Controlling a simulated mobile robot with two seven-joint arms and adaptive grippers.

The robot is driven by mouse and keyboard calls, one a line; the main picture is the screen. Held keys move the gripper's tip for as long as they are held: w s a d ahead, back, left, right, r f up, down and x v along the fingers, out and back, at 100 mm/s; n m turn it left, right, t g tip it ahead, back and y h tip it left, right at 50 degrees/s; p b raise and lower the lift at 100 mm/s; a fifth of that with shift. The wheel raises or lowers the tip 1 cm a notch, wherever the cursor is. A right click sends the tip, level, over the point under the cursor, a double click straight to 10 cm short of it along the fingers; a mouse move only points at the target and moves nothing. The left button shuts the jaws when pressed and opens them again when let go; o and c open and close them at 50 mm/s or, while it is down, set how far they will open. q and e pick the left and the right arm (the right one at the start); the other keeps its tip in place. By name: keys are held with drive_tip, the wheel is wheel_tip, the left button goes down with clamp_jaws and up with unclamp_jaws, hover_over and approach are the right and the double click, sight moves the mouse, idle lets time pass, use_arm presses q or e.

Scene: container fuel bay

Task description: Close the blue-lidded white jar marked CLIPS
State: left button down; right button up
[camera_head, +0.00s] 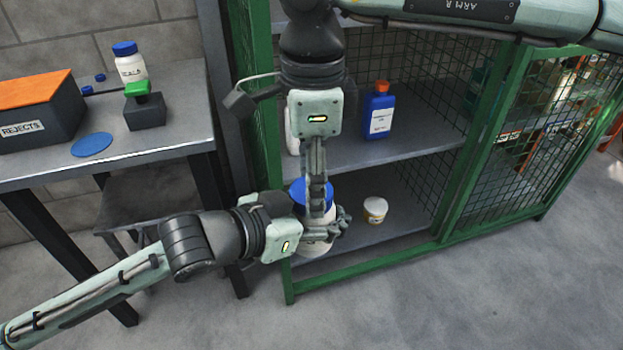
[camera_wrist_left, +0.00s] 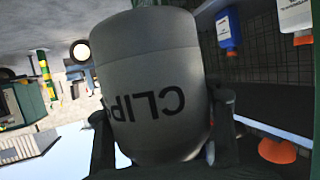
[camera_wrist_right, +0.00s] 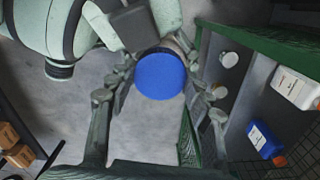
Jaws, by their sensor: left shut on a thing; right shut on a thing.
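The white jar (camera_head: 313,243) is held upright in front of the green cage cabinet. In the left wrist view its CLIPS marking (camera_wrist_left: 150,105) shows upside down. My left gripper (camera_head: 335,228) comes in from the left and is shut around the jar's body. The blue lid (camera_head: 298,193) is at the top of the jar; it also shows from above in the right wrist view (camera_wrist_right: 160,75). My right gripper (camera_head: 318,200) points down from above and is shut on the lid. The fingers hide the rim, so I cannot tell how the lid sits.
The green cage cabinet (camera_head: 440,242) holds a blue bottle (camera_head: 379,113) on its upper shelf and a small white tub (camera_head: 375,209) lower down. At left, a grey bench (camera_head: 180,135) bears a REJECTS box (camera_head: 40,118), another blue-lidded jar (camera_head: 130,66) and a blue disc (camera_head: 92,144).

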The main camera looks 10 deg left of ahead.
drive_tip(key=o, duration=1.3)
drive_tip(key=shift+c, duration=0.2)
drive_tip(key=shift+r, duration=2.3)
drive_tip(key=shift+c, duration=0.3)
